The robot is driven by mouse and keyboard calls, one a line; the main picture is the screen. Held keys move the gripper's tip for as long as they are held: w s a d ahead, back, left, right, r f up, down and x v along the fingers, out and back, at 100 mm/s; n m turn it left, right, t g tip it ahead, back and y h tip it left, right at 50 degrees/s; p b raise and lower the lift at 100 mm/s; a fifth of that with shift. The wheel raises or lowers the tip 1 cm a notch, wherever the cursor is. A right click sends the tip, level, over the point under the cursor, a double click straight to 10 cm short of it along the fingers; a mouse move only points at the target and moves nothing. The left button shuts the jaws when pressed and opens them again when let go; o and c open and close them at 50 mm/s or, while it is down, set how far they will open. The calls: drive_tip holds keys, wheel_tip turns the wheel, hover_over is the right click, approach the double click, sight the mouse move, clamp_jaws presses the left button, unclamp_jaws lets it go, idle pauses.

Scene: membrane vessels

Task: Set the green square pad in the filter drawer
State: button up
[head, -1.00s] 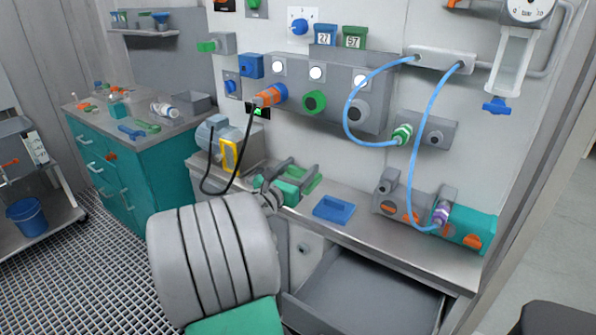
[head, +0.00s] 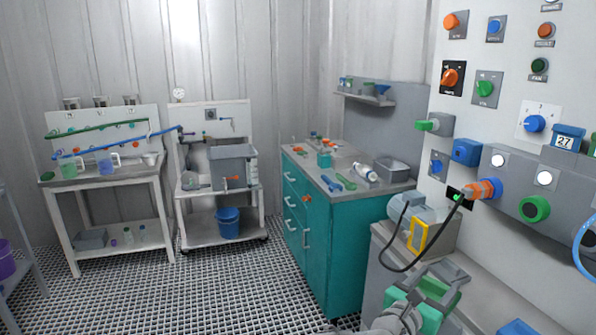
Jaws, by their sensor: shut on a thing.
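My gripper (head: 436,288) is at the bottom right of the head view, over the near end of the grey bench. Its grey fingers are shut on a green flat piece, the green square pad (head: 452,296), which shows only in part around the fingers. The pad is held close to the bench top; I cannot tell whether it touches. The filter drawer is out of view now. An open grey drawer under the bench showed only in the earlier frame.
A blue tray (head: 517,327) lies on the bench (head: 480,300). A grey pump with a yellow frame (head: 418,236) and black cable stands behind my gripper. A teal cabinet (head: 335,240) with loose tools stands left of the bench. The grated floor (head: 210,290) is open at left.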

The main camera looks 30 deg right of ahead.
drive_tip(key=w+a+r+n+t+y+p, duration=0.1)
drive_tip(key=w+a+n+t+y+p, duration=0.3)
drive_tip(key=w+a, duration=0.3)
drive_tip(key=w+a+r+n+t+y+p, duration=0.1)
drive_tip(key=w+a+n+t+y+p, duration=0.2)
drive_tip(key=a, duration=1.5)
drive_tip(key=w+a+r+n+t+y+p, duration=0.1)
drive_tip(key=w+a+n+t+y+p, duration=0.3)
drive_tip(key=w+a, duration=0.7)
drive_tip(key=shift+a+r+n+t+y+p, duration=0.15)
drive_tip(key=shift+a+n+t+y+p, duration=0.15)
drive_tip(key=shift+a+t+y+p, duration=0.65)
drive_tip(key=shift+h+p, duration=0.35)
